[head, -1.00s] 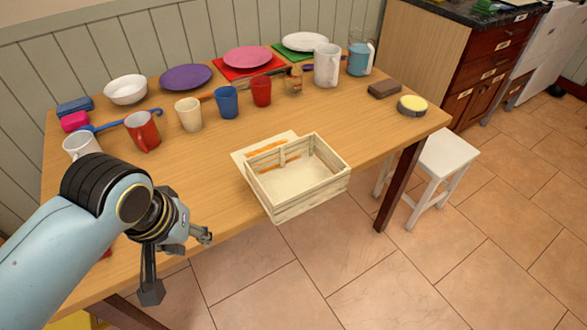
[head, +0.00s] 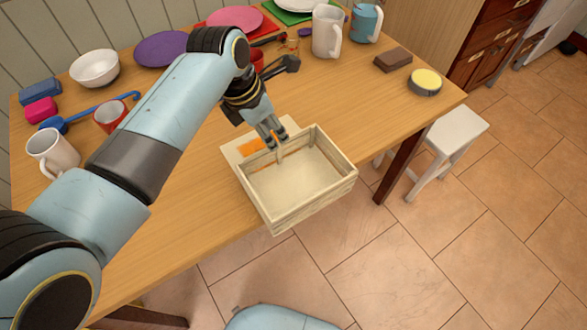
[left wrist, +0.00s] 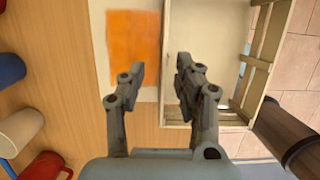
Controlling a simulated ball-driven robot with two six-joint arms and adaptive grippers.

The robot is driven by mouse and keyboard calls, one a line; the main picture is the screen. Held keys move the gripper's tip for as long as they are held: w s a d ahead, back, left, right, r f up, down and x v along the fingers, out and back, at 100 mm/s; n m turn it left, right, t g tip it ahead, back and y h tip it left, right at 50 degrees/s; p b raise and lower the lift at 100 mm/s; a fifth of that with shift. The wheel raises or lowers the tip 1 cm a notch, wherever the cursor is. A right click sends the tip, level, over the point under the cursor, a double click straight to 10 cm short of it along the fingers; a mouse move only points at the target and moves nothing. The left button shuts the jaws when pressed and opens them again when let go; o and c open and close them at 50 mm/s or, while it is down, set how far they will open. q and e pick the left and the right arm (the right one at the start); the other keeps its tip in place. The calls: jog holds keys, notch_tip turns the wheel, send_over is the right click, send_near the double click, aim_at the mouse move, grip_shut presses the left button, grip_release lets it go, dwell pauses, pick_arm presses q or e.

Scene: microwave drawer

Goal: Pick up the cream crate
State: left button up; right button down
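The cream crate (head: 318,205), an open slatted wooden box, sits at the table's front edge and overhangs it in the head view. It looks empty. My left gripper (head: 273,140) points down at the crate's back wall, with its fingers apart. In the left wrist view the fingers (left wrist: 159,73) lie on either side of the crate's near wall line, one over the crate's inside (left wrist: 208,35) and one over the orange-marked sheet. Whether they touch the wall, I cannot tell. My right gripper is not in view.
A cream sheet with an orange patch (head: 252,146) lies partly under the crate. A white mug (head: 52,152), red mug (head: 110,115) and blue ladle (head: 95,122) are at left. A brown block (head: 393,61) and yellow-topped tin (head: 425,82) are at right. A white stool (head: 456,130) stands beyond.

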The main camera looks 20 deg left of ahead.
aim_at(287, 158)
pick_arm(q)
jog(key=x, duration=0.3)
jog(key=shift+w+d+f, duration=0.15)
jog(key=shift+w+d, duration=0.05)
jog(key=shift+d, duration=0.05)
jog(key=x, duration=0.2)
jog(key=s+b+x, duration=0.1)
jog(key=x, duration=0.1)
jog(key=shift+w+f, duration=0.1)
jog(key=shift+f, duration=0.15)
jog(key=shift+w+d+f, duration=0.1)
jog(key=shift+w+f, duration=0.05)
jog(key=shift+f, duration=0.2)
jog(key=shift+r, duration=0.1)
jog(key=shift+c, duration=0.3)
grip_shut()
